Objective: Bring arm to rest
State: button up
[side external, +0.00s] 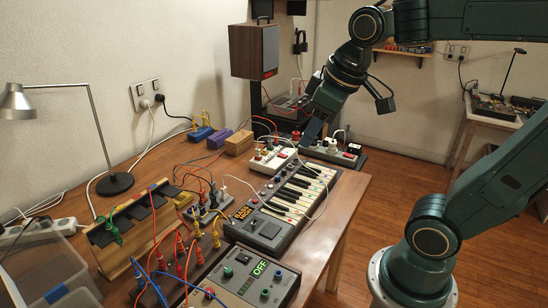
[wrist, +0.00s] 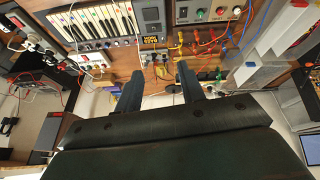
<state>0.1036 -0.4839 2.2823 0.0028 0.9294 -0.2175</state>
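My gripper (side external: 311,132) points down over the far end of the keyboard (side external: 290,196), close to the small white and grey modules in the side external view. I cannot tell its exact height above them. In the wrist view my gripper (wrist: 160,70) shows two dark fingers set apart with nothing held between them. The keyboard (wrist: 95,20) is at the upper left of that view.
A wooden bench (side external: 345,205) carries a module with a green OFF display (side external: 250,275), a patch box (side external: 209,207) with cables, and a desk lamp (side external: 113,183). A speaker (side external: 254,50) stands behind. Loose cables cross the bench. Open floor (side external: 400,180) lies right.

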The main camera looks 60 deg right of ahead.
jog(key=s+a+f+m, duration=0.1)
jog(key=s+a+f, duration=0.1)
jog(key=s, duration=0.4)
jog(key=shift+s+a+f+t+y, duration=0.3)
jog(key=shift+s+f+t, duration=0.1)
